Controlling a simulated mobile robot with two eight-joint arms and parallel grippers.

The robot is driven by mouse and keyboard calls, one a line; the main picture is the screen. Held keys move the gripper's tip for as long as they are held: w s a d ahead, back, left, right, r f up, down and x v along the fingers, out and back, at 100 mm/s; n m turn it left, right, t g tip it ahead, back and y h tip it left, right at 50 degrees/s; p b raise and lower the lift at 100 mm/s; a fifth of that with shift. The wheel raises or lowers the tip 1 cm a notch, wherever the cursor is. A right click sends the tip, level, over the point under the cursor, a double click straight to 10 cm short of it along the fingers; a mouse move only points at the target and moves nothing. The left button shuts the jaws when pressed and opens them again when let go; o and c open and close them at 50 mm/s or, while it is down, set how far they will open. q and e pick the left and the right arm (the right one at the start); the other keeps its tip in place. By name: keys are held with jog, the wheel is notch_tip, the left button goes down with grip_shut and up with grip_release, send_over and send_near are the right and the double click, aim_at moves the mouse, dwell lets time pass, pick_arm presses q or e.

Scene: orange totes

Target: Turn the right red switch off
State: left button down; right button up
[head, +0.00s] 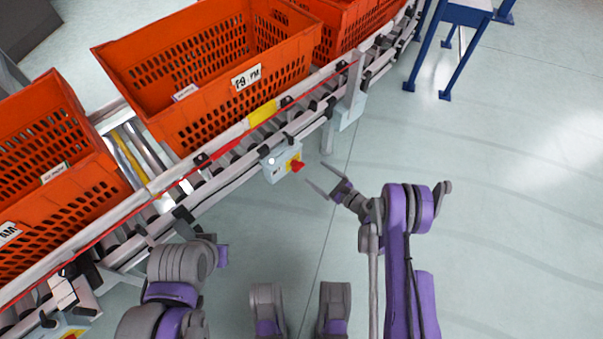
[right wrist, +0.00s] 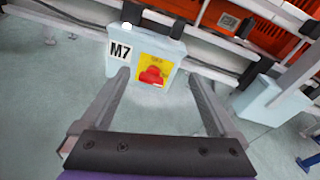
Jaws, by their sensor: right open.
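The right red switch (head: 297,165) is a red knob on a yellow plate, on a pale grey box fixed to the conveyor's side rail. In the right wrist view the red switch (right wrist: 152,76) sits beside an "M7" label, between and beyond my fingers. My right gripper (head: 322,186) is open and empty, a short way right of and below the switch, not touching it. The right gripper's spread fingers (right wrist: 158,88) also show in the wrist view. My left arm is at the lower left; its gripper's fingers cannot be made out. Another red switch (head: 70,337) is cut off at the bottom left.
A roller conveyor (head: 225,165) runs diagonally and carries several orange totes (head: 215,75). A grey-white support post (head: 350,105) stands right of the switch box. A blue-legged table (head: 465,15) is at the top right. The floor at right is clear.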

aim_at(300, 169)
notch_tip(300, 169, down, 7)
jog(key=s+m+t+b, duration=0.2)
jog(key=m, duration=0.1)
jog(key=b+x, duration=0.1)
jog(key=x, duration=0.9)
jog(key=shift+w+d+r+b, duration=0.1)
jog(key=shift+w+d+b, duration=0.05)
jog(key=shift+b, duration=0.2)
jog(key=c, duration=1.4)
